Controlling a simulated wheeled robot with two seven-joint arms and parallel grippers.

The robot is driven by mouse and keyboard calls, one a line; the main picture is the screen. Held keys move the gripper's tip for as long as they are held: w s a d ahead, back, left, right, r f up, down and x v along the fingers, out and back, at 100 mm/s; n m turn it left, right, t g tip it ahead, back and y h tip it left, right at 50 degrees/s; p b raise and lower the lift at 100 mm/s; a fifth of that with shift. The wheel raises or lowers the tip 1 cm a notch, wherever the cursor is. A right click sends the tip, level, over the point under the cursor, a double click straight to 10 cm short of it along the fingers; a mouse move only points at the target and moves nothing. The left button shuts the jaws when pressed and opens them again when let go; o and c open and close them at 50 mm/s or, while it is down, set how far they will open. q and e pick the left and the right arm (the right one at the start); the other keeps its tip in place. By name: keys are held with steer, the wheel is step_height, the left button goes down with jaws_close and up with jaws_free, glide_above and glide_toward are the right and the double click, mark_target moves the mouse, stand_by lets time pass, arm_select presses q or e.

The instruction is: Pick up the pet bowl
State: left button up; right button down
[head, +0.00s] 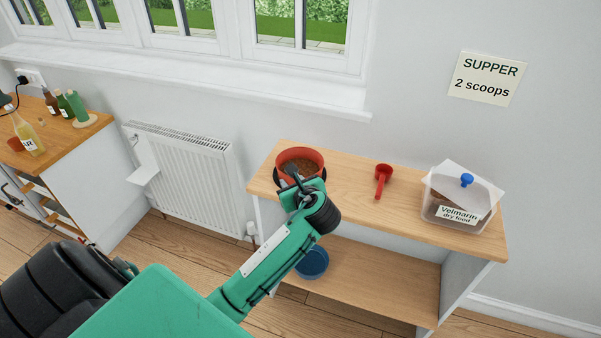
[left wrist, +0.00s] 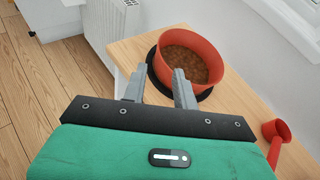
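The pet bowl, a red bowl (head: 313,158) filled with brown dry food, stands upright at the left end of the wooden shelf top. It rests on a round black base, and it also shows in the left wrist view (left wrist: 206,84). My left gripper (head: 293,178) is at the bowl's near left side. In the left wrist view, my left gripper's fingers (left wrist: 159,80) are apart. One finger is left of the bowl and the other overlaps its near rim; I cannot tell whether they touch it. My right gripper is not in view.
A red scoop (head: 382,179) and a clear lidded tub of dry food (head: 462,202) stand on the same shelf unit (head: 350,195). A blue bowl (head: 313,263) is on the lower shelf. A radiator (head: 186,172) and a counter with bottles are to the left.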

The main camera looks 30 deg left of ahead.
mark_target(279, 168)
arm_select(q)
steer(key=p+x, duration=0.1)
steer(key=x, duration=1.2)
steer(key=shift+w+d+f, duration=0.1)
jaws_close()
